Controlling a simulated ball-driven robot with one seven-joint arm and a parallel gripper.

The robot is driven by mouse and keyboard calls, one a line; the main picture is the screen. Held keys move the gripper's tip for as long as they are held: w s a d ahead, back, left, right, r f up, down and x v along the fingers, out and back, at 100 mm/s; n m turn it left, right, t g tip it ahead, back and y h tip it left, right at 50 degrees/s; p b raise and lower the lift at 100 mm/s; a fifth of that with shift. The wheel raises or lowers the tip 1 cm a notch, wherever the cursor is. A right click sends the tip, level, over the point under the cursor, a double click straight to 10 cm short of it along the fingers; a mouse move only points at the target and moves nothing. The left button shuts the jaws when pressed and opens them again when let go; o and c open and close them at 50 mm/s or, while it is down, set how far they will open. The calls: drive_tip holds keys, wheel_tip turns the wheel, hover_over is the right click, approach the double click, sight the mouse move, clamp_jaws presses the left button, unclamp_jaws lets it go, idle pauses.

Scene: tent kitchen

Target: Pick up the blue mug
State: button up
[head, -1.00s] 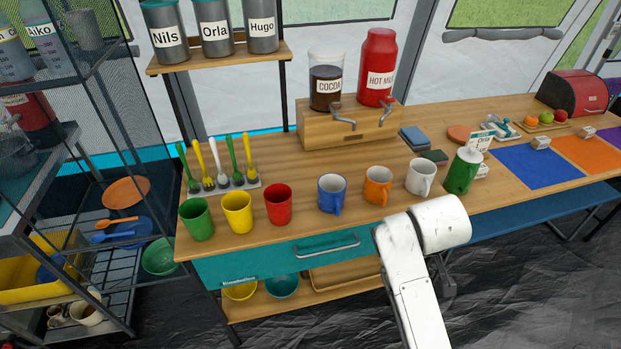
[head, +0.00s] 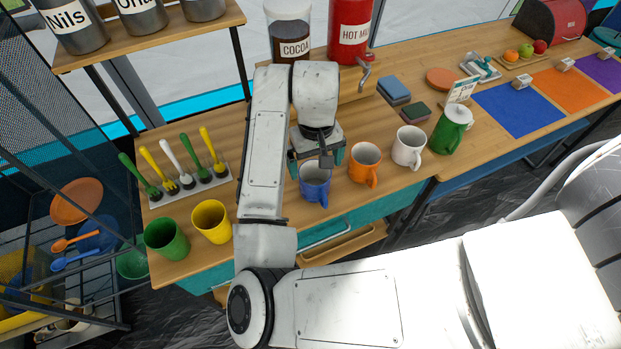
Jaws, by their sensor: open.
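The blue mug (head: 314,190) stands upright on the wooden counter, left of the orange mug, with its handle toward the lower right. Its upper part is partly hidden by my gripper. My gripper (head: 318,166) points down at the mug's rim from above, its two dark teal-tipped fingers apart and over or just behind the rim. I cannot tell whether a finger reaches inside the mug or touches it.
Yellow (head: 211,222) and green (head: 166,238) cups stand left. My arm hides the counter between. The cocoa dispenser (head: 289,35) stands behind.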

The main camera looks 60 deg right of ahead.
sight(316, 184)
wheel_tip(316, 184, down, 9)
drive_tip(key=shift+s+f+p, duration=0.1)
drive_tip(key=shift+p, duration=0.4)
drive_tip(key=shift+c, duration=0.5)
drive_tip(key=c, duration=0.8)
